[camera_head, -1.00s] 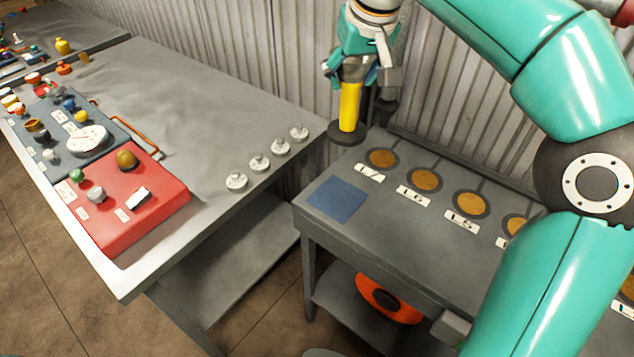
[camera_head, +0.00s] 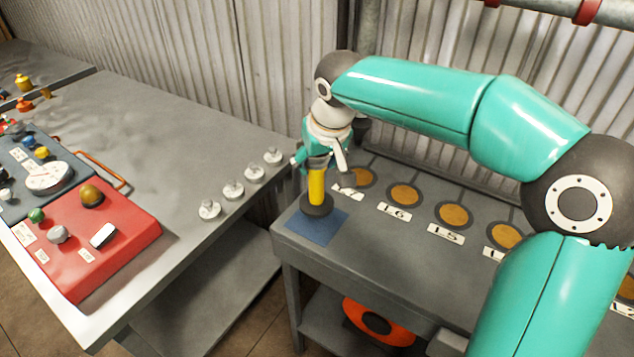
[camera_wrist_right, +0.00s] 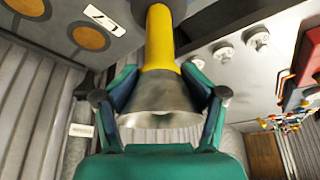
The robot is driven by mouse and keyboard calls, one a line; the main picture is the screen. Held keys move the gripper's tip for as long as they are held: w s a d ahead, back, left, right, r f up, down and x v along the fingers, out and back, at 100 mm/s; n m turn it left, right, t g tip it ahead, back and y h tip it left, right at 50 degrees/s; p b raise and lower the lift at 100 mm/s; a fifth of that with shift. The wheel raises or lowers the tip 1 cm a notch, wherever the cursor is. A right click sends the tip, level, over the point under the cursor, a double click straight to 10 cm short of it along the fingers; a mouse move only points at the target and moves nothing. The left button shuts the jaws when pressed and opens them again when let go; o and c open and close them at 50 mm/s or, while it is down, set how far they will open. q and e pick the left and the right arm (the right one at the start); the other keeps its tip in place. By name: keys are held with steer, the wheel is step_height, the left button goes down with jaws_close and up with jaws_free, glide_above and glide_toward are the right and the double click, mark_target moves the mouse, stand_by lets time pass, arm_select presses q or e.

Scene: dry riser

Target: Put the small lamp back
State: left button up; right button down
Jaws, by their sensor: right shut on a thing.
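The small lamp (camera_head: 316,188) has a yellow body, a dark round base and, in the right wrist view (camera_wrist_right: 159,40), a grey metal flared end. My right gripper (camera_head: 319,163) is shut on it from above; its fingers (camera_wrist_right: 160,100) sit on both sides of the grey end. The lamp is upright, over the blue square mat (camera_head: 311,229) at the left end of the grey bench. I cannot tell whether its base touches the mat or is just above it. My left gripper is not in view.
A grey table (camera_head: 150,120) at left holds a red control box (camera_head: 115,240) and several white knobs (camera_head: 233,190). An orange reel (camera_head: 378,320) lies below.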

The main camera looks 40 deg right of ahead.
mark_target(319, 174)
steer(key=shift+f, duration=2.15)
steer(key=shift+b, duration=0.3)
steer(key=c, duration=0.7)
jaws_free()
steer(key=shift+f, duration=0.25)
steer(key=o, duration=0.6)
steer(key=shift+r, duration=0.1)
steer(key=shift+r, duration=0.25)
steer(key=p+v, duration=0.1)
steer(key=v, duration=1)
steer(key=shift+s+a+r, duration=0.15)
steer(key=shift+s+r, duration=0.15)
steer(key=shift+s, duration=0.05)
